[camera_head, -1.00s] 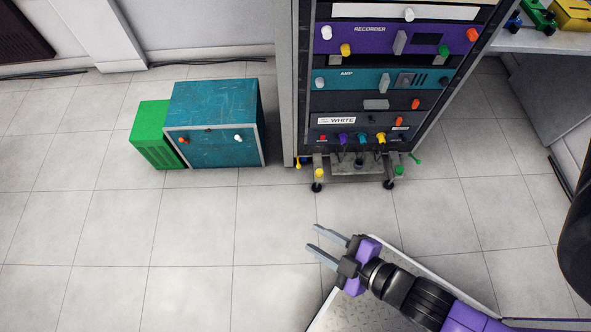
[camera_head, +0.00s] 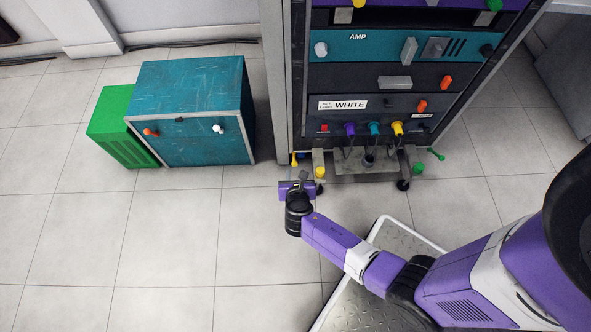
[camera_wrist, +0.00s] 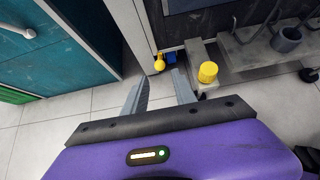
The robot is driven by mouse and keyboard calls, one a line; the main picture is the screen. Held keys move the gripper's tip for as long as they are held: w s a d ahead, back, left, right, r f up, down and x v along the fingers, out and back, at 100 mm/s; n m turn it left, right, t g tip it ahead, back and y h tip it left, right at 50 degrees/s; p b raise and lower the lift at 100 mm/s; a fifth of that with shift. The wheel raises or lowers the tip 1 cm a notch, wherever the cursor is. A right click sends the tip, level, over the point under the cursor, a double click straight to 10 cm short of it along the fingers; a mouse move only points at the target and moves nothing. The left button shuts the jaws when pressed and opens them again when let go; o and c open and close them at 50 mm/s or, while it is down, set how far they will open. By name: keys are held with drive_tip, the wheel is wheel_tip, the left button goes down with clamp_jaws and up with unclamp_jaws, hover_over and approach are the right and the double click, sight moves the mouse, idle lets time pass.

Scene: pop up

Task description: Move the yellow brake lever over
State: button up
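The yellow brake lever (camera_head: 294,159) is a small knobbed lever low at the rack's left front corner. In the wrist view the yellow brake lever (camera_wrist: 159,62) shows just beyond my fingertips, between them in the picture, with a small blue part beside it. My gripper (camera_wrist: 161,88) is open and empty, its two grey fingers pointing at the lever without visibly touching it. In the head view my gripper (camera_head: 303,180) is just in front of the rack's left foot, its fingers partly hard to make out.
A yellow cylinder (camera_wrist: 208,72) sits on the rack's foot, right of my fingers. The rack (camera_head: 390,75) has a green lever (camera_head: 437,154) at its right. A teal cabinet (camera_head: 192,115) and green box (camera_head: 118,125) stand left. The floor left and in front is clear.

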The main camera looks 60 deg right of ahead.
sight(295, 165)
drive_tip(key=b+x, duration=0.7)
drive_tip(key=x, duration=0.1)
drive_tip(key=shift+f, duration=0.25)
drive_tip(key=shift+r+p, duration=0.35)
drive_tip(key=shift+p, duration=0.1)
drive_tip(key=c, duration=0.3)
clamp_jaws()
